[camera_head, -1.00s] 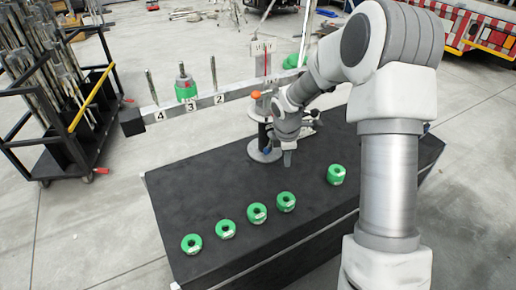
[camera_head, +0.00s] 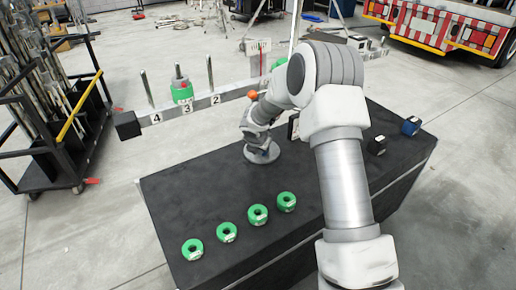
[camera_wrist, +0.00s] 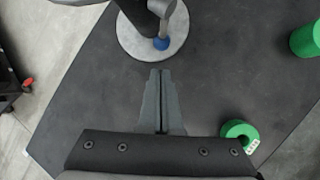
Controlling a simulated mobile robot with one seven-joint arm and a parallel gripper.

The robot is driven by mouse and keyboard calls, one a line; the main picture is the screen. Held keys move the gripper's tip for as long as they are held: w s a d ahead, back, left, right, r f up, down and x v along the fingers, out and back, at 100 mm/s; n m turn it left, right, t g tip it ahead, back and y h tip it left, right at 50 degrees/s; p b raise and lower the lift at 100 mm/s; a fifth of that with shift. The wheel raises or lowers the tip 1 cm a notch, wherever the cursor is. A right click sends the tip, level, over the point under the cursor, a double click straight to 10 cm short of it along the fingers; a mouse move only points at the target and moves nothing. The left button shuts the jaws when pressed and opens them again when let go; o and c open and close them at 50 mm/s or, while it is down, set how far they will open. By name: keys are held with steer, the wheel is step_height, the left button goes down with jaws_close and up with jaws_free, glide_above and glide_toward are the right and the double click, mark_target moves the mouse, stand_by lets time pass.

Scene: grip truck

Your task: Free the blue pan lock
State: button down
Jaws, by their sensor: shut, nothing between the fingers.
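The blue knob of the pan lock (camera_wrist: 161,43) shows in the wrist view, at the end of a short grey rod above the round grey base (camera_wrist: 125,40) of the balance stand. In the head view my arm hides most of the stand and the knob; the base (camera_head: 262,155) shows below my wrist. My gripper (camera_wrist: 160,72) is shut and empty. Its tips point toward the blue knob, a short gap away in the picture; I cannot tell the depth. In the head view the fingers are hidden.
The balance beam (camera_head: 198,105) carries numbered posts and a green weight (camera_head: 181,90). Green ring weights (camera_head: 258,214) lie in a row on the black table (camera_head: 190,190). A black block (camera_head: 377,145) and a blue block (camera_head: 411,126) stand at its right. A rod cart (camera_head: 60,125) is at left.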

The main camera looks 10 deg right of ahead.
steer(key=w+d+f, duration=0.1)
steer(key=w+f, duration=0.1)
steer(key=w, duration=0.1)
steer(key=shift+d+f, duration=0.1)
steer(key=shift+d, duration=0.25)
steer(key=shift+w+d+f, duration=0.15)
steer(key=shift+w+d, duration=0.2)
steer(key=shift+w, duration=0.2)
steer(key=shift+f, duration=0.1)
steer(key=f+b, duration=0.1)
steer(key=b, duration=0.2)
steer(key=shift+h+b, duration=0.35)
steer(key=shift+h, duration=0.05)
steer(key=t+h+b, duration=0.1)
steer(key=b, duration=0.2)
steer(key=shift+d+f+n, duration=0.1)
steer(key=shift+n, duration=0.2)
steer(key=shift+w+d+h+b, duration=0.1)
steer(key=shift+d+h+b, duration=0.1)
steer(key=shift+h+b, duration=0.1)
steer(key=shift+d, duration=0.1)
